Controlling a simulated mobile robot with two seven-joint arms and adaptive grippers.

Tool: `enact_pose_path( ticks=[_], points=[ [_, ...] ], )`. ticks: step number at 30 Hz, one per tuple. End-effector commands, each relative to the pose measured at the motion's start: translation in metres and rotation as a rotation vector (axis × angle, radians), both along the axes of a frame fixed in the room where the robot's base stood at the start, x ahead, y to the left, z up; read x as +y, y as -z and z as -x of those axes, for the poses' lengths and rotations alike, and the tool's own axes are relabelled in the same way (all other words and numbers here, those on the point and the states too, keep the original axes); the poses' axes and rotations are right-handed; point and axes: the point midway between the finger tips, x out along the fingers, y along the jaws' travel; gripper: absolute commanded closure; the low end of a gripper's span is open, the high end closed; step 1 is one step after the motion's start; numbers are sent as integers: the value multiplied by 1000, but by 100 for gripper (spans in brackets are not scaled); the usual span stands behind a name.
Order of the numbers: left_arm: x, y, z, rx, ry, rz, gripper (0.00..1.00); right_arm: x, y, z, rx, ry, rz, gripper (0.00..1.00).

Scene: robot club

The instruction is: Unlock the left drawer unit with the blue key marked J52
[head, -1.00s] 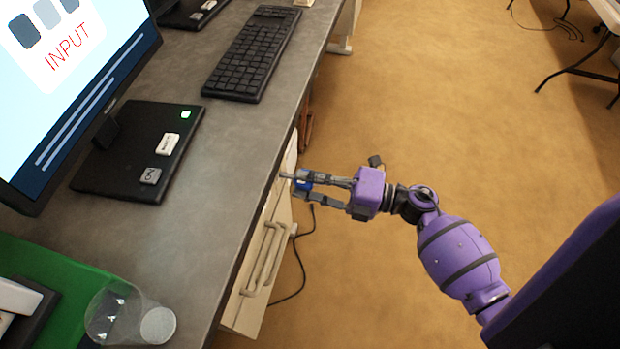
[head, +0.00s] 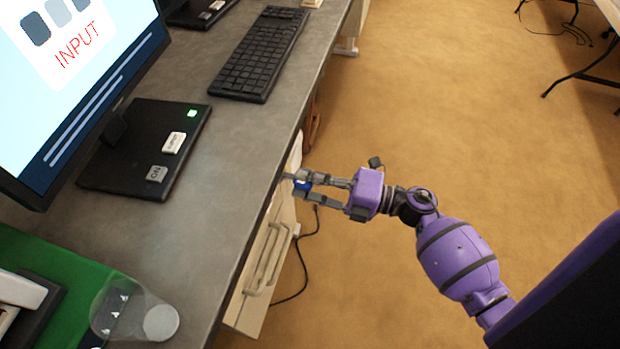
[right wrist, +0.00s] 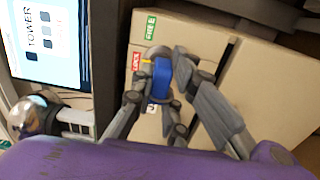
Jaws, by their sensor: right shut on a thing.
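The left drawer unit (head: 256,290) is cream-coloured and stands under the desk, its front with handles facing the aisle. It fills much of the right wrist view (right wrist: 190,42). My right gripper (head: 303,184) is shut on the blue key (right wrist: 161,82) at the upper part of this front, just below the desk edge. A red label (right wrist: 136,62) and a green label (right wrist: 151,25) show on the front near the fingertips. The fingers hide the lock and the key's tip, so I cannot tell whether the key is in. The J52 marking is not readable. My left gripper is out of view.
The grey desk (head: 222,185) holds a monitor (head: 100,75), a black keyboard (head: 258,55), a black pad with buttons (head: 130,160) and a clear cup (head: 130,312). A dark cable (head: 305,265) lies on the floor by the drawers. The brown floor right of the desk is open.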

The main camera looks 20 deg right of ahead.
Motion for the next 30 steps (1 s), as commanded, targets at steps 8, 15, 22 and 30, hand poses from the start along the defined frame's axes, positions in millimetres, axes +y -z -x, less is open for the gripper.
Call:
enact_pose_path(
  ticks=[8,15,22,30],
  points=[
    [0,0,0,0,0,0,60,1,0,-1,0,1,0,100],
    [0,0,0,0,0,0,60,2,0,-2,0,1,0,100],
    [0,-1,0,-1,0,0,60,5,0,-4,0,0,0,100],
    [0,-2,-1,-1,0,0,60,7,0,-5,0,0,0,100]
  ],
)
